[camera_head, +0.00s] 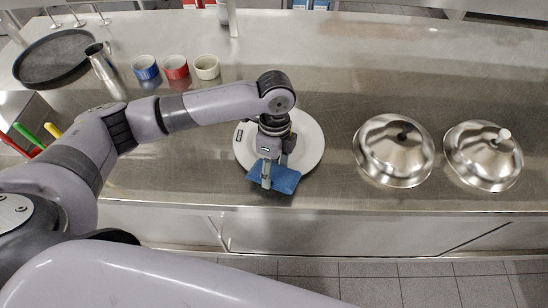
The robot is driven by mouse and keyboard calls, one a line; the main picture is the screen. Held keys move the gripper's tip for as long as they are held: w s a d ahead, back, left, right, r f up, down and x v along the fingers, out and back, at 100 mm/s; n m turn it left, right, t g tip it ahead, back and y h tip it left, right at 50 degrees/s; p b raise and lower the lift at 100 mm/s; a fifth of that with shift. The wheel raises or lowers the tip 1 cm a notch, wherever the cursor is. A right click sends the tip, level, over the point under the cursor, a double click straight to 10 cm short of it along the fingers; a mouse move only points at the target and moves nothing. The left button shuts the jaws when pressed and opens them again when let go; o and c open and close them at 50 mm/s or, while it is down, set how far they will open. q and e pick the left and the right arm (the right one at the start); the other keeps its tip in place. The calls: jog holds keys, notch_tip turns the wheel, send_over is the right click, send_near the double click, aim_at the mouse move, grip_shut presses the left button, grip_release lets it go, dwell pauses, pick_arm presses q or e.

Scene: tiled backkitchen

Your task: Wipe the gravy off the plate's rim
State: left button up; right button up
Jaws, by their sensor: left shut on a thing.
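A white plate (309,146) lies on the steel counter near the middle of the head view. My left gripper (267,180) points down over the plate's front edge and is shut on a blue cloth (287,180). The cloth is at the front rim; I cannot tell whether it touches the plate. My gripper and wrist hide the middle and part of the left side of the plate. No gravy can be made out on the visible part. My right gripper is out of view.
Two shiny domed lids (394,151) (483,156) stand on the counter right of the plate. Blue (146,68), red (176,68) and cream (206,67) ramekins, a metal cup (104,70) and a dark round tray (55,60) stand at the back left. The back right counter is clear.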

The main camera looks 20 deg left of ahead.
pick_arm(q)
jog(key=shift+p, duration=0.35)
jog(key=shift+w+f, duration=0.1)
jog(key=shift+f, duration=0.05)
jog(key=shift+w+a+f, duration=0.2)
jog(key=shift+w, duration=0.6)
jog(key=shift+w+a+f, duration=0.15)
jog(key=shift+w+f, duration=0.05)
jog(key=shift+w, duration=0.6)
jog(key=shift+r, duration=0.1)
jog(key=r+p, duration=0.2)
jog(key=w+r+p, duration=0.1)
jog(key=r+p, duration=0.2)
jog(key=shift+a+r, duration=0.1)
jog(key=shift+r, duration=0.25)
jog(key=shift+r, duration=0.1)
jog(key=r+p, duration=0.3)
jog(key=shift+w, duration=0.3)
